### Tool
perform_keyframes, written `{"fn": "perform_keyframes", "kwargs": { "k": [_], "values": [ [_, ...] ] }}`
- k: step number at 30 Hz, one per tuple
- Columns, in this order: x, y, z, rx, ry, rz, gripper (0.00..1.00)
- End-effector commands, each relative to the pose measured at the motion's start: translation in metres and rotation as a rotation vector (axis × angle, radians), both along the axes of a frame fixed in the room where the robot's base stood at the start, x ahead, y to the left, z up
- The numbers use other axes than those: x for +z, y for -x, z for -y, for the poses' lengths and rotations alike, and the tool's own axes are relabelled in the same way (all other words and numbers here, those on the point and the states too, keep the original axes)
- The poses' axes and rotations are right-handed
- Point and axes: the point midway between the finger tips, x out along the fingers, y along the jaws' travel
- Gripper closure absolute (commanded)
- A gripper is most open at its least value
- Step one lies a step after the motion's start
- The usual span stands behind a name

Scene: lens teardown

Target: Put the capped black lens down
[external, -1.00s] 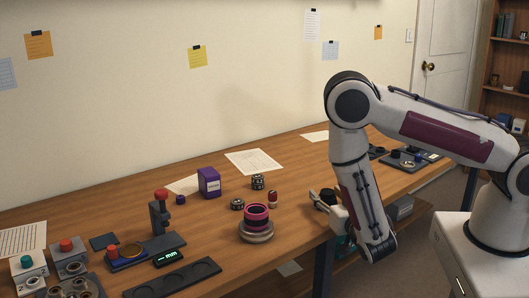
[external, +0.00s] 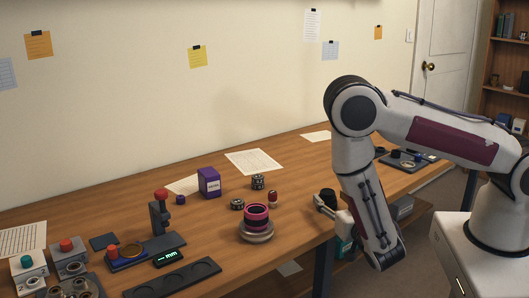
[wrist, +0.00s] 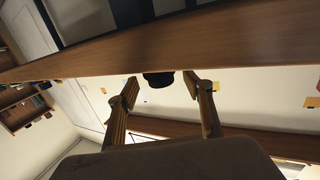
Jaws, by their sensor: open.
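The capped black lens (external: 328,195) stands at the front right edge of the wooden table, partly hidden by my gripper. In the wrist view the lens (wrist: 158,79) is a dark shape beyond and between the fingertips, against the table edge. My gripper (external: 321,204) is at the table's front edge, just in front of the lens. In the wrist view my gripper (wrist: 160,87) has its fingers spread, with a gap on each side of the lens. The lens's underside cannot be made out.
A pink-ringed lens on a grey base (external: 257,222) stands left of my gripper. A small red-and-black piece (external: 272,198), dark ring parts (external: 258,182) and a purple box (external: 209,182) are farther back. Bare tabletop (external: 300,180) lies behind the black lens.

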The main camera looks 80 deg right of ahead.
Motion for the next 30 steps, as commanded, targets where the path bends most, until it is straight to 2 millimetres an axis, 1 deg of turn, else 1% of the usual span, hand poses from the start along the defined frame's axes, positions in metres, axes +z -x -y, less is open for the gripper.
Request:
{"fn": "perform_keyframes", "kwargs": {
  "k": [6,15,21,30],
  "values": [
    [0.004,0.007,-0.017,0.003,0.0,0.0,0.5],
    [0.005,0.015,-0.035,0.002,0.0,0.0,0.5],
    [0.005,0.018,-0.041,0.0,0.0,0.0,0.5],
    [0.006,0.019,-0.042,0.0,0.0,0.0,0.5]
  ]
}}
